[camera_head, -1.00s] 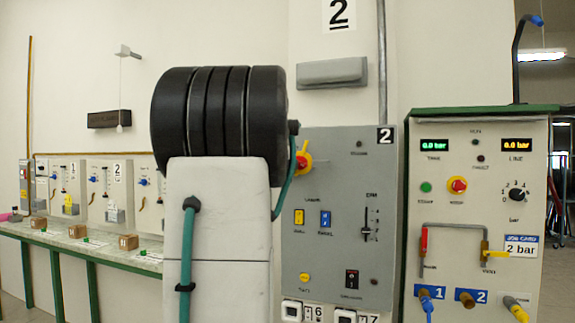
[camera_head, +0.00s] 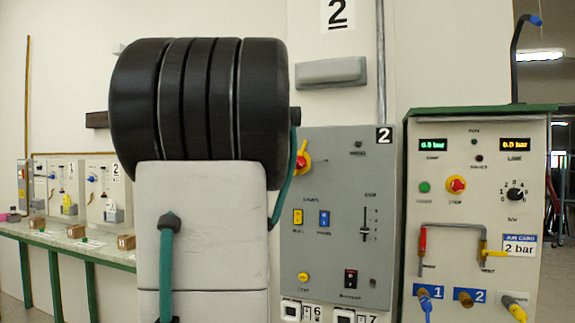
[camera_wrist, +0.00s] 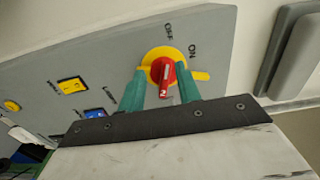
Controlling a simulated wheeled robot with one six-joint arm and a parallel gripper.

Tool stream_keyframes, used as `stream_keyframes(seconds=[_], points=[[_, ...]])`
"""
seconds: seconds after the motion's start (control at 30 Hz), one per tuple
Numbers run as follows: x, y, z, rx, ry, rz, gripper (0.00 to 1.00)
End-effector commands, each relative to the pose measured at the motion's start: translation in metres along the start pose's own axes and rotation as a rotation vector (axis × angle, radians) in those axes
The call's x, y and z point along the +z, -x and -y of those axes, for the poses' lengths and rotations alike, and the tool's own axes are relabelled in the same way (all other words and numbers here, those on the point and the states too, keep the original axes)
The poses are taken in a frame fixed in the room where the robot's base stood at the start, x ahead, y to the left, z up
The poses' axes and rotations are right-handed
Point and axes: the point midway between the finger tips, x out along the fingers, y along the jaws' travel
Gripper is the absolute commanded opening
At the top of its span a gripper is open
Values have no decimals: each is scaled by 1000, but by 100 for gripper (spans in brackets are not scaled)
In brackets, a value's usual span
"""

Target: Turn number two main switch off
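The number two main switch has a red handle (camera_wrist: 167,82) on a yellow round plate (camera_wrist: 151,58). In the wrist view the handle's white-marked end faces the camera, and lettering that reads like OFF and ON is beside the plate. My gripper (camera_wrist: 162,70) is open, with one green finger on each side of the handle. A gap shows to the left of the handle; contact on the right is unclear. My fingers are hidden there.
The grey panel also carries a yellow switch (camera_head: 298,216), a blue switch (camera_head: 324,218) and a slider (camera_head: 365,225). A cabinet (camera_head: 455,215) with gauges, knobs and hoses stands at right. A grey box (camera_wrist: 300,50) is on the wall above the panel. A green-edged bench (camera_head: 70,245) is at left.

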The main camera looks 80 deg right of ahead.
Motion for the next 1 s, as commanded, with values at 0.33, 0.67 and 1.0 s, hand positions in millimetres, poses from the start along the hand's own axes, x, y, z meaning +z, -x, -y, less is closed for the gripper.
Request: stream_keyframes(seconds=[0.33,0.67,1.0], points=[[0,28,-1,1,0,-1,34],[15,30,-3,5,2,24,0],[76,39,-7,29,-565,39,0]])
